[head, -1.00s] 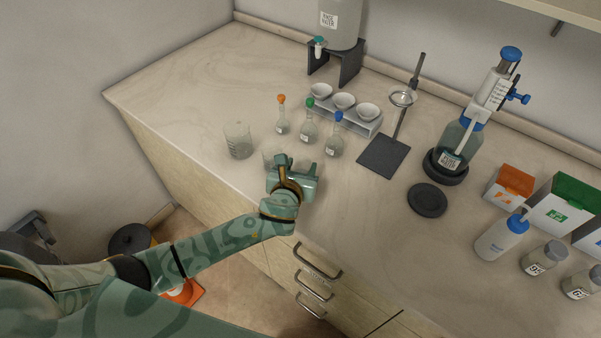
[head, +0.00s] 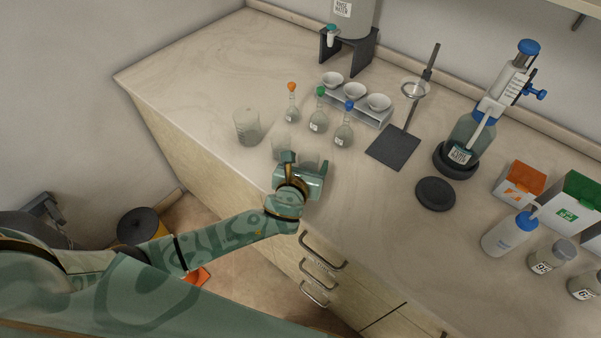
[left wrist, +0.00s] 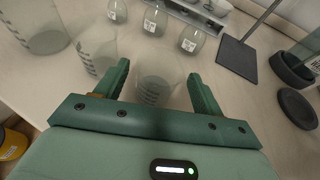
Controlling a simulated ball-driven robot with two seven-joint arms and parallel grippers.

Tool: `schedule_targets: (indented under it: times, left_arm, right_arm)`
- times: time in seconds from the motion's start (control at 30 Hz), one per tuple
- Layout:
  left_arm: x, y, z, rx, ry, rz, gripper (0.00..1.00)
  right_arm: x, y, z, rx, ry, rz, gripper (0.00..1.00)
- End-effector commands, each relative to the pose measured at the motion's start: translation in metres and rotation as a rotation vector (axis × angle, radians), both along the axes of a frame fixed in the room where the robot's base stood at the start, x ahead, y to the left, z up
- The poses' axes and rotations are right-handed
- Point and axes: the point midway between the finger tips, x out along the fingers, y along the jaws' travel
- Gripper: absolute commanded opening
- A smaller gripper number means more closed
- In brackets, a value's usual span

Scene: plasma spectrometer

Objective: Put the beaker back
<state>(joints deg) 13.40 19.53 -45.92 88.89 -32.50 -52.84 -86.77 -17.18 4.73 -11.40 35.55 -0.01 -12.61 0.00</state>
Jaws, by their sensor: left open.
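Three clear glass beakers stand near the bench's front left edge. The largest beaker (head: 246,127) is at the left, and it also shows in the left wrist view (left wrist: 42,28). A medium beaker (head: 281,146) stands to its right, just outside my gripper's left finger in the left wrist view (left wrist: 97,52). A small beaker (left wrist: 158,76) stands between my left gripper's fingers; in the head view it is mostly hidden. My left gripper (left wrist: 159,74) is open around it, with no clear contact visible. In the head view my left gripper (head: 305,163) is at the front edge.
Flasks with orange (head: 292,87), green (head: 320,91) and blue (head: 349,105) stoppers stand behind. A rack of white crucibles (head: 356,105), a ring stand (head: 396,147) and a dark round pad (head: 435,194) lie to the right. Bench at the far left is clear.

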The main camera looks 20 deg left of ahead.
Motion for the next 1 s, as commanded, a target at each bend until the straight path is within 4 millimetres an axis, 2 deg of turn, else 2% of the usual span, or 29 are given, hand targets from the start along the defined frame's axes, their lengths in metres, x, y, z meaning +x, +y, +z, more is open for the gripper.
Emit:
schedule_targets:
  times: [0.03,0.2,0.4,0.57,1.0]
  left_arm:
    - [-0.012,0.0,0.007,-0.002,0.001,-0.002,0.68]
    - [-0.051,-0.002,0.021,-0.001,0.001,-0.001,0.68]
    - [-0.083,-0.003,0.032,-0.001,0.0,0.0,0.68]
    - [-0.093,-0.003,0.035,-0.001,-0.001,0.0,0.68]
    - [-0.093,-0.003,0.035,-0.001,-0.001,0.0,0.68]
  right_arm:
    - [0.001,0.0,0.007,0.001,-0.003,0.0,0.39]
    - [0.003,0.002,0.017,0.002,-0.007,-0.001,0.39]
    - [0.003,0.004,0.022,0.005,-0.008,-0.002,0.39]
    - [0.003,0.004,0.023,0.005,-0.008,-0.002,0.39]
    - [0.003,0.004,0.023,0.005,-0.008,-0.001,0.39]
